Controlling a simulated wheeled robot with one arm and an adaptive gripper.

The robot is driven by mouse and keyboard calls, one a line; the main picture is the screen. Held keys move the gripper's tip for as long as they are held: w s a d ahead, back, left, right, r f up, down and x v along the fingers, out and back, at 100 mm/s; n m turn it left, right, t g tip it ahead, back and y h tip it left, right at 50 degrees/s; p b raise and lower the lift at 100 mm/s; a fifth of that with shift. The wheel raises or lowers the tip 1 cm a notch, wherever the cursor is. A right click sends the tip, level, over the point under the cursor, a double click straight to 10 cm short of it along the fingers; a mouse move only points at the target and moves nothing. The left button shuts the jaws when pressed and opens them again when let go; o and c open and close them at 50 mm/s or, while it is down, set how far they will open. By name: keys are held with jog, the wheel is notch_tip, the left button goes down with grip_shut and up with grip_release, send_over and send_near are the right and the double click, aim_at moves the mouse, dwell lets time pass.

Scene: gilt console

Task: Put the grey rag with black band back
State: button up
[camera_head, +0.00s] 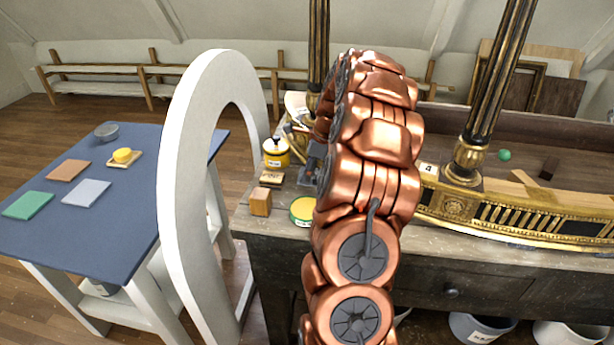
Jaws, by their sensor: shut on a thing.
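My gripper (312,165) shows only in part, as dark grey pieces at the left edge of my copper arm, low over the left end of the dark wooden console table (275,226). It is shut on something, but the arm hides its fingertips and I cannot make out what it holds. No grey rag with a black band can be made out. A plain light grey-blue cloth (87,193) lies flat on the blue-topped table (120,240), with no band visible.
A white arch (185,200) stands between the tables. Near the gripper are a yellow jar (276,153), a wooden block (260,202) and a green-and-yellow tin (302,211). Brown (69,170) and green (27,205) cloths lie left.

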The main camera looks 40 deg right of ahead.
aim_at(319, 172)
jog(key=shift+w+d, duration=0.1)
jog(key=shift+w, duration=0.25)
jog(key=shift+w, duration=0.2)
jog(key=shift+f+p, duration=0.85)
jog(key=shift+f, duration=1)
jog(key=o, duration=1.1)
jog(key=shift+f, duration=0.1)
jog(key=b+v, duration=0.2)
jog(key=v, duration=1)
jog(key=shift+b, duration=0.4)
